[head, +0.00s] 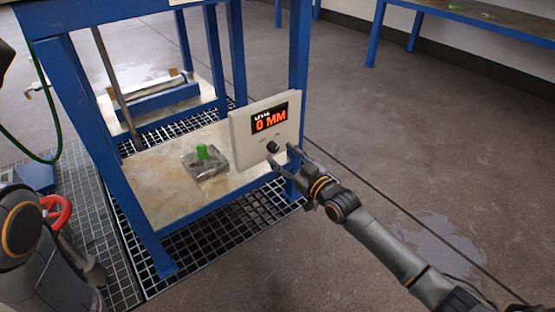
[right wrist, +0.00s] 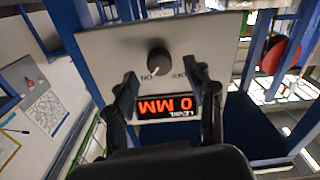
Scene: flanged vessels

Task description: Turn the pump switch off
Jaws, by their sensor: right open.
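The pump switch is a black round knob (head: 272,146) on a pale panel (head: 240,139) with a lit red display (head: 270,118) reading "0 MM". In the right wrist view the knob (right wrist: 159,61) appears upside down, with ON and OFF printed beside it. Its light mark looks turned toward ON. My right gripper (head: 282,157) is open in front of the panel, close to the knob. In the wrist view its fingers (right wrist: 168,88) straddle the display, and nothing is between them; contact with the knob cannot be seen.
The panel is mounted at a blue frame (head: 298,60) with a low shelf (head: 160,190). A grey block with a green top (head: 203,155) sits on the shelf. A red handwheel (head: 57,212) is at the left. Open floor lies to the right.

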